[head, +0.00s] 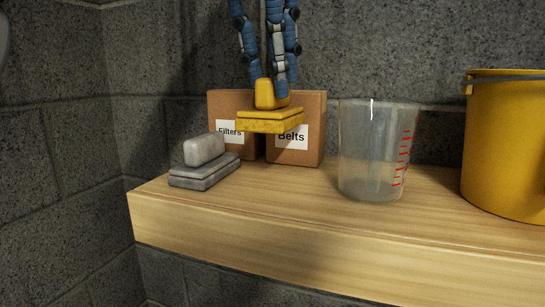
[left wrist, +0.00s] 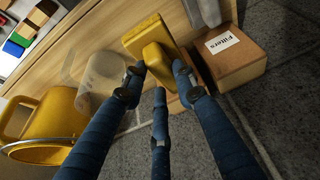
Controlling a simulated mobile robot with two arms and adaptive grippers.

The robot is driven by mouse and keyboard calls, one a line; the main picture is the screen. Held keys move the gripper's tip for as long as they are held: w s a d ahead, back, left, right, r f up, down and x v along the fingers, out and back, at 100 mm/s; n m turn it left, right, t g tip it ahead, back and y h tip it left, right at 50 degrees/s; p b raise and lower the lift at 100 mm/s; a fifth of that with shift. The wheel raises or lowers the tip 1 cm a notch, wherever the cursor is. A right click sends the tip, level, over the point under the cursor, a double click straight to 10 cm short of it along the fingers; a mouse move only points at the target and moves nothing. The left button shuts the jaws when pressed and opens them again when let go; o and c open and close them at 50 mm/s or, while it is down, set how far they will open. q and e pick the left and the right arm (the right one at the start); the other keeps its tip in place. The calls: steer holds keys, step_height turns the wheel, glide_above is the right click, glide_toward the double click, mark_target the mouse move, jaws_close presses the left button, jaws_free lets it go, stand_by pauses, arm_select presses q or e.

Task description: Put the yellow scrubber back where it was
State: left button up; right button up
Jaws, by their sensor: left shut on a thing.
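The yellow scrubber (head: 270,124) has a flat pad with a raised block handle. It is held above the wooden shelf, in front of the two cardboard boxes, and covers part of them. My left gripper (head: 268,84) comes down from the top of the head view and is shut on the scrubber's handle. In the left wrist view the scrubber (left wrist: 147,37) shows at the tips of my blue fingers. A grey scrubber (head: 204,152) of similar shape rests on the shelf to the left. My right gripper is in neither view.
The wooden shelf (head: 240,220) carries a "Filters" box (head: 229,144), a "Belts" box (head: 300,153), a clear measuring cup (head: 370,160) and a yellow bucket (head: 508,145). Bare shelf lies between the grey scrubber and the cup. A stone wall (head: 410,60) stands behind.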

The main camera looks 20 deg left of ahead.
mark_target(271, 102)
arm_select(q)
steer(key=x, duration=0.3)
steer(key=shift+s+a+f, duration=0.1)
steer(key=shift+s+f, duration=0.15)
steer(key=shift+f, duration=0.1)
steer(key=shift+s+a+f, duration=0.1)
steer(key=shift+f, duration=0.15)
steer(key=shift+s+f, duration=0.1)
steer(key=shift+f, duration=0.1)
steer(key=f, duration=0.3)
steer(key=shift+d, duration=0.2)
steer(key=shift+f, duration=0.35)
steer(key=shift+s+f, duration=0.1)
steer(key=shift+f, duration=0.05)
steer(key=o, duration=0.9)
steer(key=shift+o, duration=0.6)
steer(key=shift+a, duration=0.15)
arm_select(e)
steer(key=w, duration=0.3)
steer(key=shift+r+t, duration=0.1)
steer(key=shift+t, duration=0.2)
